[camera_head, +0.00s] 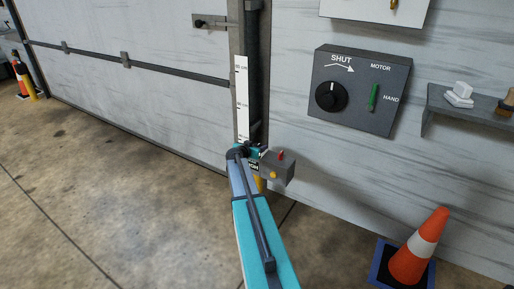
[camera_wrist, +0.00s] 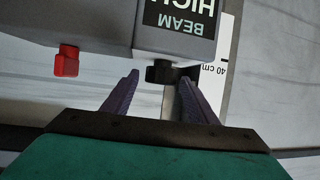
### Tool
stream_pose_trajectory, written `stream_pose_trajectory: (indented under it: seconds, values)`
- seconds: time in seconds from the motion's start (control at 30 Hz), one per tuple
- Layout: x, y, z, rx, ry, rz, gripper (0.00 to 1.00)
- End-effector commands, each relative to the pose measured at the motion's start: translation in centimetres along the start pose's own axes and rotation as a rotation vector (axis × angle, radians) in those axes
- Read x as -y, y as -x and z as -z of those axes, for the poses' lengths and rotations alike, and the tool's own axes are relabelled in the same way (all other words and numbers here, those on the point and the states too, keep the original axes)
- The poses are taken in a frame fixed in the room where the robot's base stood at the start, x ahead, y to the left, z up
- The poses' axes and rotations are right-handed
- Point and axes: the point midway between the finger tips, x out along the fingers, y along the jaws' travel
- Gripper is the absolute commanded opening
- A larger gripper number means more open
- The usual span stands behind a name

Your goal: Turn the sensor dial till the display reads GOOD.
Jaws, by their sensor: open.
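The grey sensor box (camera_wrist: 95,22) fills the upper left of the wrist view, seen upside down. Its dark display (camera_wrist: 182,17) reads BEAM HIGH, with the top of HIGH cut off by the frame edge. A small black dial (camera_wrist: 163,72) sticks out from the box below the display. My gripper (camera_wrist: 159,78) is open, with one purple finger on each side of the dial; I cannot tell whether either touches it. In the head view the sensor box (camera_head: 280,169) stands low by the door's edge, partly hidden by my arm.
A red knob (camera_wrist: 66,60) sticks out from the box, left of my fingers. A white centimetre scale (camera_head: 242,98) runs up beside the door. A wall panel (camera_head: 352,112) marked SHUT, MOTOR and HAND is at upper right. A traffic cone (camera_head: 419,247) stands on the floor at right.

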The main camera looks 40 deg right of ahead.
Motion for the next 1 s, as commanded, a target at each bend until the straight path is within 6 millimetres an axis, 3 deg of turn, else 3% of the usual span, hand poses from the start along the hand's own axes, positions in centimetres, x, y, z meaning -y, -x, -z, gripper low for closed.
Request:
stream_pose_trajectory:
  seconds: [0.2,0.53,0.8,0.83,1.0]
  values:
    - [-0.04,-1.18,-0.01,0.0,0.0,-0.001,0.53]
    - [-0.09,-1.27,-0.01,0.0,0.0,-0.001,0.53]
    - [-0.1,-1.26,-0.01,0.0,0.0,-0.001,0.12]
    - [0.2,-0.61,-0.27,0.001,0.001,0.001,0.12]
    - [-0.17,-1.24,-0.05,0.001,-0.001,0.0,0.12]
